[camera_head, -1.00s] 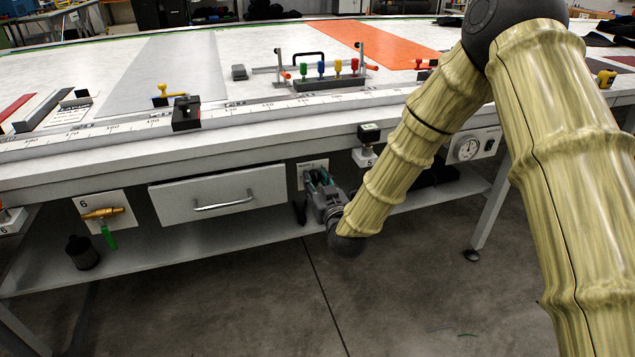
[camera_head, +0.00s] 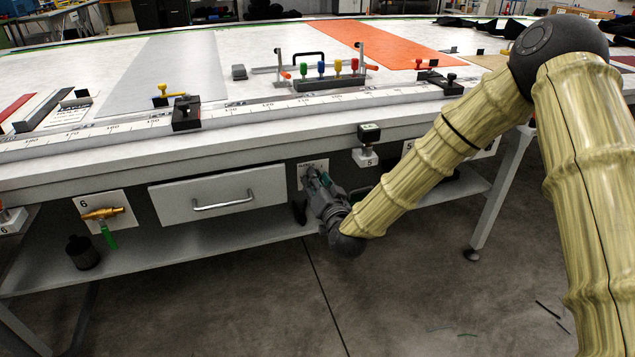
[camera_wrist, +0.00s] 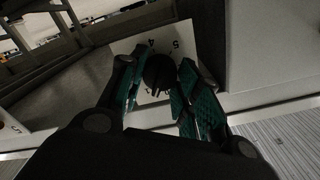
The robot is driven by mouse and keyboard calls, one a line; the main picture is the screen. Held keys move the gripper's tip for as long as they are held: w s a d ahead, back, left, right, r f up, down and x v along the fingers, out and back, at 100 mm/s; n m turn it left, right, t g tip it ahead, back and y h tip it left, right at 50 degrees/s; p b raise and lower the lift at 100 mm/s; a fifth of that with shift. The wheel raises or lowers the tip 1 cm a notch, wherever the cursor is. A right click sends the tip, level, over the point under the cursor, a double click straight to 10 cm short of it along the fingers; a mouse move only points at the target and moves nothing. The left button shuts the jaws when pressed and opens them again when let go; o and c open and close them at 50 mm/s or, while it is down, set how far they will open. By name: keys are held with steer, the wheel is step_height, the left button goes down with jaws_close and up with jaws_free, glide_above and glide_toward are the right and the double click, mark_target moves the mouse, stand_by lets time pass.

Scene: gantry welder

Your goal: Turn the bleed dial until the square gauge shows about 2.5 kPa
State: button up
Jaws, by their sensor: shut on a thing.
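The bleed dial (camera_wrist: 158,70) is a dark round knob on a white plate (camera_wrist: 124,47) with the numbers 4 and 5 showing in the wrist view. My gripper (camera_wrist: 160,80) is shut on the dial, with a green-padded finger on each side of it. In the head view my gripper (camera_head: 315,180) reaches the plate (camera_head: 308,166) under the table's front edge, right of the drawer; it hides the dial there. A white panel (camera_head: 488,151) at the right, where the gauge sat earlier, is mostly covered by my arm, so no reading is visible.
A drawer (camera_head: 220,195) with a metal handle is left of my gripper. A brass valve (camera_head: 102,213) on plate 6 is farther left. A black-topped block (camera_head: 368,135) marked 5 hangs above right. A lower shelf (camera_head: 200,248) runs below.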

steer(key=shift+m+b, duration=7.3)
steer(key=shift+m, duration=10)
steer(key=o, duration=1.1)
steer(key=shift+c, duration=0.2)
